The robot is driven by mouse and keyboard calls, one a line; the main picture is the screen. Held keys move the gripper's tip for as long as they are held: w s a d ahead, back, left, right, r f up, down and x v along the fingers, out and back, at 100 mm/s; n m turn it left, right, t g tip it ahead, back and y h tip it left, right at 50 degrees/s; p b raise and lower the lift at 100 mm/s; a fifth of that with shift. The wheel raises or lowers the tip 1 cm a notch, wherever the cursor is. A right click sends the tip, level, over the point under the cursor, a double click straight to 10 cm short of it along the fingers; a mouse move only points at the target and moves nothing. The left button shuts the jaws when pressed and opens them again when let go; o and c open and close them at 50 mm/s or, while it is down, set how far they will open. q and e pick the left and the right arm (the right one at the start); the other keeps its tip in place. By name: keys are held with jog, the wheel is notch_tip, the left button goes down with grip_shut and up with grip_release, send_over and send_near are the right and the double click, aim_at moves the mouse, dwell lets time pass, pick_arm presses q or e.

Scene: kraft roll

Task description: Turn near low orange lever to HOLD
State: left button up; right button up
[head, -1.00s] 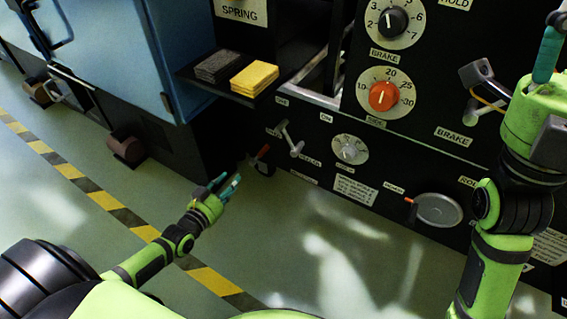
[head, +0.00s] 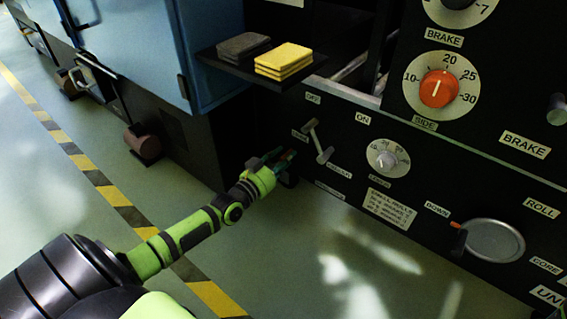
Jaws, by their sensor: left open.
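My left gripper (head: 285,159) reaches in from the left, at the low left part of the black machine panel (head: 350,128). Its fingers are open and lie over the spot of the low lever. The lever's orange handle is hidden or too small to make out behind the fingers. A dark round piece (head: 289,181), perhaps the lever's mount, shows just below the fingertips. I cannot tell whether the fingers touch the lever, nor its angle. The small labels around it are too blurred to read. My right gripper is out of view.
A grey toggle handle (head: 318,141) sticks out just right of the gripper. A small silver dial (head: 388,158) and a silver disc (head: 494,240) with an orange tab lie farther right. A shelf with yellow pads (head: 284,62) overhangs above. The floor in front is free.

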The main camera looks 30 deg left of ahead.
pick_arm(q)
jog(key=shift+c, duration=0.4)
grip_shut()
